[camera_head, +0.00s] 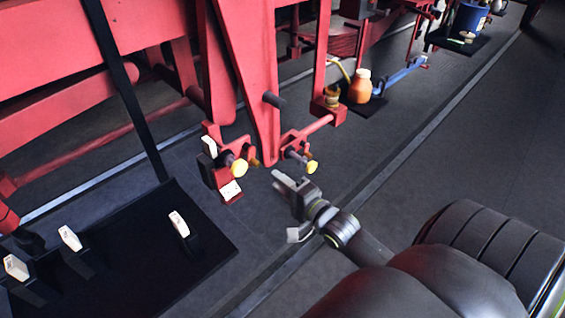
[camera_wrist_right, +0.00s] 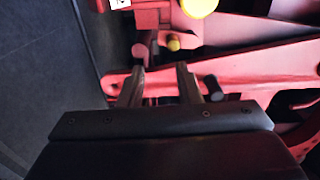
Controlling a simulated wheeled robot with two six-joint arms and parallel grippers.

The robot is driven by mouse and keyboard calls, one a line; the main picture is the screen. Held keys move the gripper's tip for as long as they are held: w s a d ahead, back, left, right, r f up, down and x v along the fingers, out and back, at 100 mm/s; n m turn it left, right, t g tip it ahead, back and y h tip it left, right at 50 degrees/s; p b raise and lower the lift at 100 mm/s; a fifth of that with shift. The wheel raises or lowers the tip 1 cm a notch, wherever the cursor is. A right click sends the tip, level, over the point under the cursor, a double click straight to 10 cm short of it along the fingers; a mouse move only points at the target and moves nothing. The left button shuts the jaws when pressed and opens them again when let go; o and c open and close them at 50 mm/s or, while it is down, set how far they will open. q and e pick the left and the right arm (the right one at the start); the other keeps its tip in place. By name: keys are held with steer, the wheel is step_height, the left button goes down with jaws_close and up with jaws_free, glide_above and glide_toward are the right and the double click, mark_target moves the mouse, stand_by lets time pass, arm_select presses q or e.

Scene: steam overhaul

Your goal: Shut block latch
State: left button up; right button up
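The red brake gear hangs in the middle of the head view. A red block holder (camera_head: 222,180) there carries white-marked pieces and a yellow-capped knob (camera_head: 239,167). A second yellow-capped knob (camera_head: 311,167) sits on a red bracket to its right. I cannot tell which part is the block latch or whether it is shut. My right gripper (camera_head: 289,180) is just below the second knob, apart from the block holder. In the right wrist view its two fingers (camera_wrist_right: 162,78) are spread with nothing between them. A large yellow knob (camera_wrist_right: 198,5) and a small one (camera_wrist_right: 174,44) show beyond them. My left gripper is out of view.
A black mat (camera_head: 205,255) at lower left bears several dark blocks with white tags (camera_head: 70,238). An orange bottle (camera_head: 360,86) and a blue can (camera_head: 469,18) stand further back.

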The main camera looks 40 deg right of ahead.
mark_target(258, 165)
steer(key=w+b, duration=0.1)
steer(key=w+r, duration=0.1)
steer(key=w, duration=0.1)
steer(key=w+a+b, duration=0.1)
steer(key=shift+w+a+r+b, duration=0.1)
steer(key=shift+w+r+b, duration=0.1)
steer(key=shift+w+b, duration=0.6)
steer(key=shift+w, duration=0.3)
steer(key=shift+w+a+r, duration=0.1)
steer(key=shift+w, duration=0.4)
jaws_close()
